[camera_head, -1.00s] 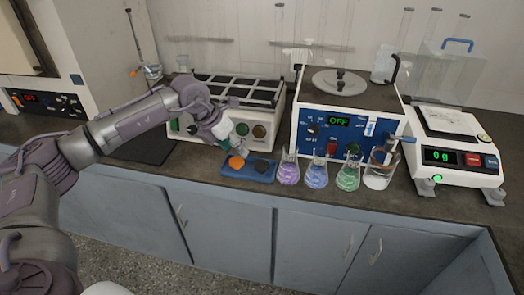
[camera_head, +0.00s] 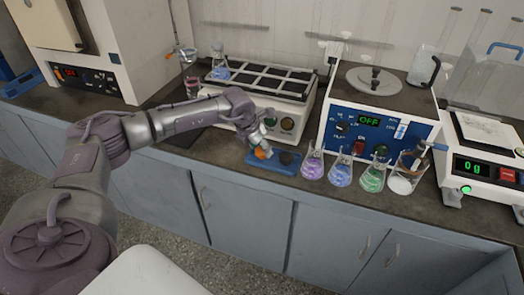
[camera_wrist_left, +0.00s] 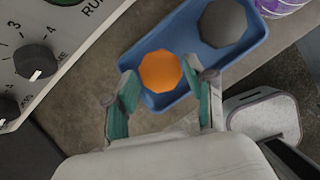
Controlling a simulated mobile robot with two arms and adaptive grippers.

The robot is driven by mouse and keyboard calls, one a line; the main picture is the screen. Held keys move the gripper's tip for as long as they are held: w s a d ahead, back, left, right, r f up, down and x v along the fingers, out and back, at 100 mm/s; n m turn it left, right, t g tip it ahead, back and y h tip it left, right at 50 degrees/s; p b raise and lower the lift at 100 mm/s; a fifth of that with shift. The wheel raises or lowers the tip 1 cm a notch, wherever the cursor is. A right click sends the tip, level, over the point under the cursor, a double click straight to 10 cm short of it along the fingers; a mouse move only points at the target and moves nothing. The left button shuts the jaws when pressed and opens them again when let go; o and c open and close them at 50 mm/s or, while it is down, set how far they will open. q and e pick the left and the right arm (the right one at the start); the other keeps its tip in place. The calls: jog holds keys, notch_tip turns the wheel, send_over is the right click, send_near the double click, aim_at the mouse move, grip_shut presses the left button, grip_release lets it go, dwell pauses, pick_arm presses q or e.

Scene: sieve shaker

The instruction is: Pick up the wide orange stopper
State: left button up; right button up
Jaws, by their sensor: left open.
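The wide orange stopper (camera_head: 262,153) sits at the left end of a small blue tray (camera_head: 281,164) on the dark counter. In the left wrist view the orange stopper (camera_wrist_left: 160,72) lies just ahead of and between the two green-padded fingers of my left gripper (camera_wrist_left: 166,88). The left gripper (camera_head: 265,144) is open and empty, and reaches down over the tray's left end. I cannot tell whether the fingers touch the stopper. A dark grey stopper (camera_wrist_left: 224,24) lies beside it in the tray and also shows in the head view (camera_head: 286,158). My right gripper is not in view.
Flasks with purple (camera_head: 312,165), blue (camera_head: 340,170) and green (camera_head: 373,176) liquid stand right of the tray, then a beaker (camera_head: 407,178). A sieve shaker (camera_head: 259,100) stands behind the tray. A blue-fronted device (camera_head: 377,120) and a balance (camera_head: 485,165) stand right. The counter's front edge is close.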

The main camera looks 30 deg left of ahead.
pick_arm(q)
jog(key=shift+x, duration=1.2)
jog(key=c, duration=0.6)
jog(key=shift+r, duration=0.1)
